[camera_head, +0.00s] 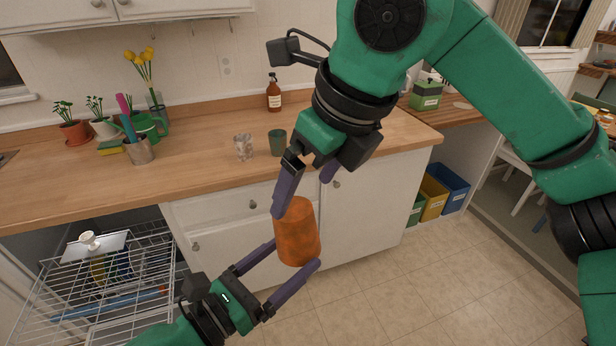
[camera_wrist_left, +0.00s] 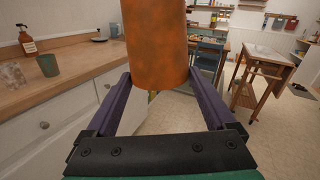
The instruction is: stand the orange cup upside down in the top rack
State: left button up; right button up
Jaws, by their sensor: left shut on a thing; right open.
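The orange cup (camera_head: 298,236) is in the air in front of the counter, slightly tilted. My left gripper (camera_head: 296,254) is shut on its lower part from below, one finger on each side. The cup also fills the upper middle of the left wrist view (camera_wrist_left: 157,45). My right gripper (camera_head: 303,198) is open at the cup's upper end, with one finger in front of it and the other beyond its far side. I cannot tell which end is the cup's mouth. The pulled-out wire rack (camera_head: 60,290) is at lower left.
A white board with a knob (camera_head: 95,245), plates and a blue long item (camera_head: 110,304) are in the rack. On the counter stand a green cup (camera_head: 277,142), a patterned glass (camera_head: 243,147), a soap bottle (camera_head: 273,95) and a utensil holder (camera_head: 139,151). The floor at right is clear.

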aim_at(287, 222)
pick_arm(q)
jog(key=shift+w, duration=0.1)
pick_arm(e)
jog(key=x, duration=1.1)
jog(key=shift+w+a, duration=0.1)
jog(key=shift+a, duration=0.05)
jog(key=c, duration=1.2)
pick_arm(q)
jog(key=o, duration=1.1)
pick_arm(e)
jog(key=shift+c, duration=0.2)
